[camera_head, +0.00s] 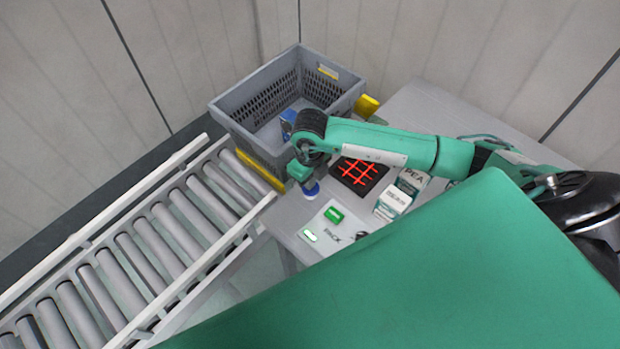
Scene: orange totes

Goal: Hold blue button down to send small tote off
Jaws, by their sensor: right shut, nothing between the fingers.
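The blue button (311,190) is on the near left edge of the grey table. My right gripper (304,174) points down at it from above and is shut and empty. The fingertips appear to meet the top of the button, but the gripper hides that spot and I cannot tell how far it is pressed. A grey tote (240,128) with slotted walls stands at the far end of the roller conveyor. A small blue item (288,120) shows inside it, partly hidden by my right arm. My left gripper is out of view.
The roller conveyor (140,245) runs down to the lower left, its rollers empty. On the table (440,105) are a green button (334,215), a dark pad with a red grid (358,174) and small PEA (411,181) and BEAN (393,202) boxes. Yellow parts (366,106) flank the tote.

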